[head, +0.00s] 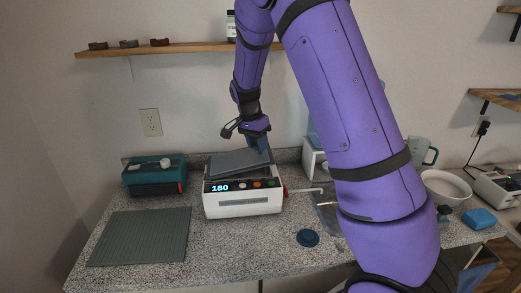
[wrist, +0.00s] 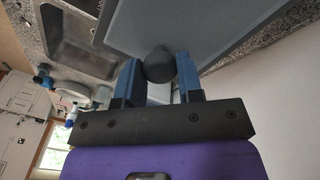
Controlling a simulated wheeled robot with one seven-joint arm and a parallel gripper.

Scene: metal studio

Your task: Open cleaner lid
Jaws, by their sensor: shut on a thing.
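The cleaner (head: 243,203) is a white box with a display reading 180 and several coloured buttons, standing on the speckled counter. Its grey lid (head: 238,161) is tilted, with a gap showing under it at the front. My gripper (head: 258,143) is at the lid's upper right. In the wrist view my gripper's blue fingers (wrist: 160,75) are shut on a dark round knob (wrist: 159,64) on the grey lid (wrist: 190,25). The inside of the cleaner is hidden by the lid.
A grey-green ribbed mat (head: 140,237) lies at the front left. A teal box (head: 155,175) stands behind it. A dark blue round piece (head: 308,238) lies right of the cleaner. A sink (wrist: 85,35) shows in the wrist view. A wooden shelf (head: 180,48) is above.

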